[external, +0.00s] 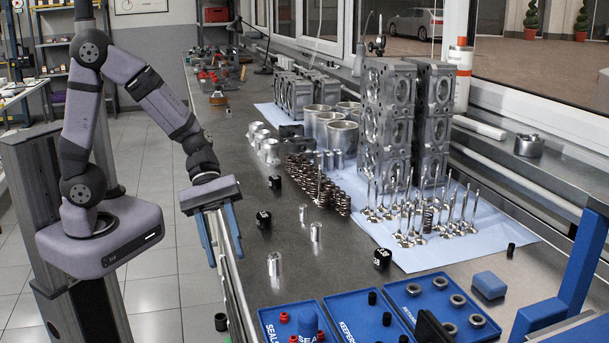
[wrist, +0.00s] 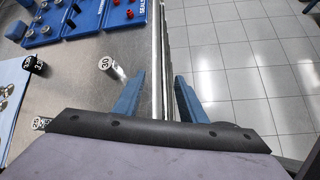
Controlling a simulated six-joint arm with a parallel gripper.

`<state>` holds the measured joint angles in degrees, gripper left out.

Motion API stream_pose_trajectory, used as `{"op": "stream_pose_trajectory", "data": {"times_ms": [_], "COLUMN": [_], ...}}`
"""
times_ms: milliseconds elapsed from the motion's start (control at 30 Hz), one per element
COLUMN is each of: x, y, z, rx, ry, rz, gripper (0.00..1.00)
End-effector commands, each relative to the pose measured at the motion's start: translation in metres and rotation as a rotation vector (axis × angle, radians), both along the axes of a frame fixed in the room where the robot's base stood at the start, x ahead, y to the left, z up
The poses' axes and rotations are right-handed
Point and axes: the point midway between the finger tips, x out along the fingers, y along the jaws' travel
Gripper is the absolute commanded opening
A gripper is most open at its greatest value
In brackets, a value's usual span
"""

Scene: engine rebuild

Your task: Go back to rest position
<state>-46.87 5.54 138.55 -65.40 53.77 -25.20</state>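My gripper (external: 220,238) hangs at the left edge of the steel workbench, its blue fingers pointing down and spread apart with nothing between them. In the wrist view my gripper (wrist: 157,98) is also open and empty, with the bench's edge rail and the tiled floor showing between and beyond the fingers. My arm is bent, with its upper links raised above its base.
Near my gripper, metal cylinders (external: 274,264) and black marked weights (external: 263,219) stand on the bench (external: 330,262). Blue trays (external: 345,318) lie at the front. Valves (external: 404,235), springs (external: 330,190) and tall engine heads (external: 385,130) stand farther right.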

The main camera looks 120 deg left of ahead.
Motion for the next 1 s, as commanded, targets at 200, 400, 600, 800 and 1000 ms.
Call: {"op": "stream_pose_trajectory", "data": {"times_ms": [200,400,600,800,1000], "x": [-0.061,-0.103,-0.112,-0.111,-0.111], "y": [-0.079,-0.092,-0.088,-0.085,-0.085], "z": [-0.013,-0.016,-0.01,-0.008,-0.008], "rx": [0.36,0.677,0.894,0.981,0.988], "ry": [0.039,-0.018,-0.1,-0.139,-0.142], "rz": [-0.733,-1.371,-1.797,-1.966,-1.979], "gripper": [0.38,0.38,0.38,0.38,0.38]}}
